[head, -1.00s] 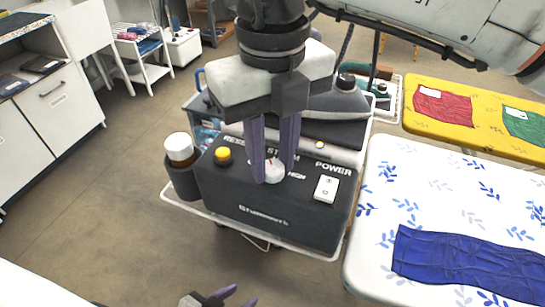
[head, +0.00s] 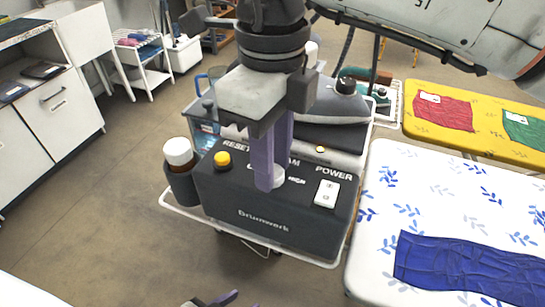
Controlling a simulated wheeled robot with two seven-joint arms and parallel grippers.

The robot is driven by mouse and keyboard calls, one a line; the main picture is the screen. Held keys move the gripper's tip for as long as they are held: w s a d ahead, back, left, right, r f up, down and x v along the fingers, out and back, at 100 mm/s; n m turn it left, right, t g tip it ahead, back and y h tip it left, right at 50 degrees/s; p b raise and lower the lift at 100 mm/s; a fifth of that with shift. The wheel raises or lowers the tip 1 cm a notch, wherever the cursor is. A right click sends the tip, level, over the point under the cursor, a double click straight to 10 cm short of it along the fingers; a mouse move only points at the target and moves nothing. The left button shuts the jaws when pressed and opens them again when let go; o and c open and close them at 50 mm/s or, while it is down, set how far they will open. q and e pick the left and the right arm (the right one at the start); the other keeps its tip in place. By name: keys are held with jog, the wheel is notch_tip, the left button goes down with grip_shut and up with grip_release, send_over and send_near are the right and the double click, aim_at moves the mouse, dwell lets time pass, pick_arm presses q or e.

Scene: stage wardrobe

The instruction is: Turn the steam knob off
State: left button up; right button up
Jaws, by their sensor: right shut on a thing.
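The steam knob (head: 279,181) is a small white dial on top of the black steam station (head: 262,221), between the yellow reset button (head: 222,159) and the white power switch (head: 327,193). My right gripper (head: 270,185) points down from above and is shut on the steam knob. Its purple fingers hide most of the knob and part of the STEAM label, so the pointer's setting cannot be read. My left gripper (head: 216,301) shows only in part at the bottom edge; its fingertips appear low, and whether they are apart is unclear.
The station stands on a white-rimmed cart with a brown bottle (head: 179,153) in a holder at its left. An ironing board (head: 430,200) with a blue cloth (head: 465,265) is at right. A yellow board (head: 475,100) lies behind it. Open floor lies left.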

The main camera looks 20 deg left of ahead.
jog(key=shift+r, duration=0.1)
jog(key=o, duration=1.1)
jog(key=shift+c, duration=0.2)
notch_tip(320, 180, up, 10)
